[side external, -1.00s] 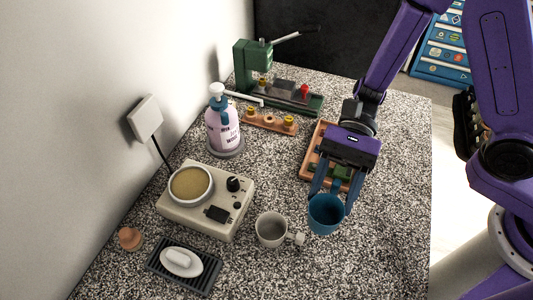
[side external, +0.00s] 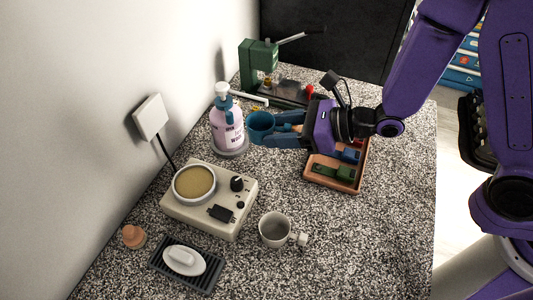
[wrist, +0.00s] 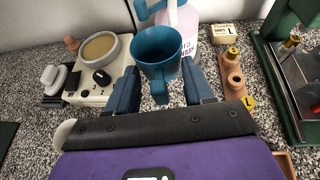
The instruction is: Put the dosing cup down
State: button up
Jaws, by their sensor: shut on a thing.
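The blue dosing cup (side external: 261,125) is held between the fingers of my gripper (side external: 288,130), which is shut on it. In the side view the cup is up beside the pump bottle (side external: 226,130), overlapping it in the picture; I cannot tell whether they touch. In the wrist view the cup (wrist: 158,52) is upright with its open mouth showing, between my gripper's two fingers (wrist: 165,92), and it looks empty. The cup appears raised above the speckled counter (side external: 330,235).
A cream warmer (side external: 212,208) with a round pot stands left of centre. A white mug (side external: 275,230), a soap dish (side external: 186,264) and a terracotta tray (side external: 335,178) are on the counter. A green press (side external: 258,62) stands behind. The front right counter is clear.

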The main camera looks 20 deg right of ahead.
aim_at(284, 161)
jog(key=shift+m+t+h, duration=0.5)
jog(key=shift+m+t, duration=0.2)
jog(key=shift+w+d+f, duration=0.15)
jog(key=shift+d+f, duration=0.05)
jog(key=shift+f, duration=1.2)
jog(key=shift+w+d+f, duration=0.2)
jog(key=shift+f, duration=1.15)
jog(key=shift+w+d+f, duration=0.15)
jog(key=shift+d+f, duration=0.05)
jog(key=shift+f, duration=1.2)
jog(key=o, duration=1.1)
jog(key=shift+f, duration=0.1)
jog(key=shift+c, duration=0.2)
jog(key=shift+d, duration=0.1)
jog(key=shift+v, duration=1.9)
